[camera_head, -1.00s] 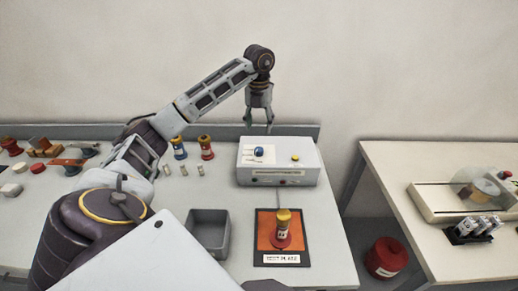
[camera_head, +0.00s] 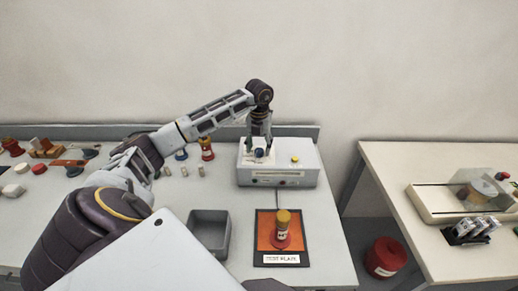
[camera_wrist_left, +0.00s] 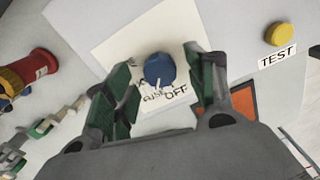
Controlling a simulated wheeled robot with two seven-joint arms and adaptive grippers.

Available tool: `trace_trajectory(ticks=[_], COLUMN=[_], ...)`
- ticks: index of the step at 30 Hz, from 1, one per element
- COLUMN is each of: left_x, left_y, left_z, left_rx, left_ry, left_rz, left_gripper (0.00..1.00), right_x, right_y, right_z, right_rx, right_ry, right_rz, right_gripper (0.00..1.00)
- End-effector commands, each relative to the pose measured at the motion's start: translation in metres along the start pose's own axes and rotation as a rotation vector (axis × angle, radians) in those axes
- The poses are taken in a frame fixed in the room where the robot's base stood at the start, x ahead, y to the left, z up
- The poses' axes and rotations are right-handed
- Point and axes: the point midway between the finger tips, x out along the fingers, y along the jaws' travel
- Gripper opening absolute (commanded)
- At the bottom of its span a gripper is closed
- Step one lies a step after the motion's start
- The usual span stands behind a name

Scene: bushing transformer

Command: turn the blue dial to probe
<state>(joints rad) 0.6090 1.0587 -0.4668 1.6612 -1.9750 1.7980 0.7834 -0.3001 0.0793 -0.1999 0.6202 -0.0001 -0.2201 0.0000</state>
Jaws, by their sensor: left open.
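The blue dial (camera_head: 259,152) sits on a white label on top of the white box (camera_head: 306,172). In the left wrist view the dial (camera_wrist_left: 159,68) has a white pointer mark facing the printed words, of which "OFF" reads clearly; the other words are partly hidden. My left gripper (camera_head: 259,150) points down over the dial. In the left wrist view its green-padded fingers (camera_wrist_left: 160,85) are open, one on each side of the dial, with gaps between pads and dial. My right gripper is not in view.
A yellow button (camera_head: 295,159) marked "TEST" is on the same box. An orange test plate (camera_head: 266,241) with a red and yellow bushing (camera_head: 282,229) lies in front. A grey tray (camera_head: 209,233) stands left of it. Small parts lie at the far left.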

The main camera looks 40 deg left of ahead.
Motion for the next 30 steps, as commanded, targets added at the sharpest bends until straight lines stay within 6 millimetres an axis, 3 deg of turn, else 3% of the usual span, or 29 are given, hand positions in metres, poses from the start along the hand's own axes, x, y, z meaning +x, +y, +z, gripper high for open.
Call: trace_trajectory(ticks=[6,17,27,30], left_x=[0.013,0.015,0.015,0.015], left_y=[0.0,0.0,0.0,0.0], left_z=[0.0,0.0,0.0,0.0], left_rx=[0.0,-0.001,-0.001,0.0], left_ry=[0.001,-0.001,-0.001,-0.001], left_rz=[0.0,-0.001,0.0,0.0], left_gripper=[0.56,0.56,0.12,0.09], right_x=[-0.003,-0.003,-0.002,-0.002], right_y=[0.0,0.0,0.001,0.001], right_z=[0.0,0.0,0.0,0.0], right_rx=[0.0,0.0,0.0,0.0], right_ry=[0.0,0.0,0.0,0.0], right_rz=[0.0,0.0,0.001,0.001], right_gripper=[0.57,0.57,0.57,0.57])
